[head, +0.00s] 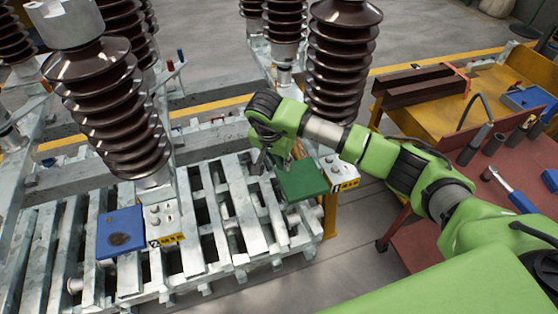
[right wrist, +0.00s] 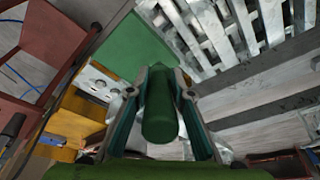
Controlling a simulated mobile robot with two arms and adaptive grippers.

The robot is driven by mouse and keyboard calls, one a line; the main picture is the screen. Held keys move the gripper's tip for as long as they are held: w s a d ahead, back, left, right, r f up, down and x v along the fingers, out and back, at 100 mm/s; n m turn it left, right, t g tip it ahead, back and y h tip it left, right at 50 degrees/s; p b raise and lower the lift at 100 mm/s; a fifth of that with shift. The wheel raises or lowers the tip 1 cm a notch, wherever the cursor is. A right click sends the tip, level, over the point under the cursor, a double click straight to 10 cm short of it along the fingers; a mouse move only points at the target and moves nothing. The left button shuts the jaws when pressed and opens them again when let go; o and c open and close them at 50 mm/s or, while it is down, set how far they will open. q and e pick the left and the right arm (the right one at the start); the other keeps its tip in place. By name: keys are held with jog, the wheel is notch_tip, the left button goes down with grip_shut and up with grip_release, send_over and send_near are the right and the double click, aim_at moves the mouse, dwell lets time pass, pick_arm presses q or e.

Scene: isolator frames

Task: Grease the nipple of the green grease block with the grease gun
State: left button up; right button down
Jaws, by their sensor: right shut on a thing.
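The green grease block (head: 302,180) sits at the right end of the slatted metal frame, beside a small grey control box (head: 338,172). It also shows at the top of the right wrist view (right wrist: 132,48). My right gripper (head: 268,163) is just left of the block and above the slats in the head view. In the right wrist view its fingers (right wrist: 160,110) are shut on a green cylinder, seemingly the grease gun (right wrist: 159,105). The far tip of the gun and the block's nipple cannot be made out. My left gripper is out of view.
A blue block (head: 121,232) with a dark patch sits farther left on the frame. Ribbed brown insulators (head: 110,105) rise behind. A red table (head: 480,185) at right carries a blue-handled tool (head: 520,200) and several dark cylinders.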

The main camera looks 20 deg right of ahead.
aim_at(276, 160)
jog(key=shift+w+d+f+b, duration=0.1)
jog(key=shift+f+b, duration=0.25)
jog(key=shift+b, duration=0.05)
jog(key=shift+r, duration=0.15)
jog(key=shift+s+a+p+v, duration=0.15)
jog(key=shift+p+v, duration=0.65)
jog(key=shift+v, duration=0.4)
jog(key=shift+s+a+p+v, duration=0.1)
jog(key=shift+p+v, duration=0.7)
jog(key=shift+v, duration=0.4)
jog(key=shift+p+v, duration=0.6)
jog(key=shift+v, duration=0.2)
jog(key=shift+s+a+r+p, duration=0.2)
jog(key=shift+r+p, duration=0.05)
jog(key=shift+r, duration=0.2)
jog(key=shift+s+a+r+p, duration=0.2)
jog(key=shift+s+r+p, duration=0.1)
jog(key=shift+r, duration=0.15)
jog(key=shift+s+a+r+p, duration=0.15)
jog(key=shift+a+r+p, duration=0.1)
jog(key=shift+r, duration=0.25)
jog(key=shift+d, duration=0.1)
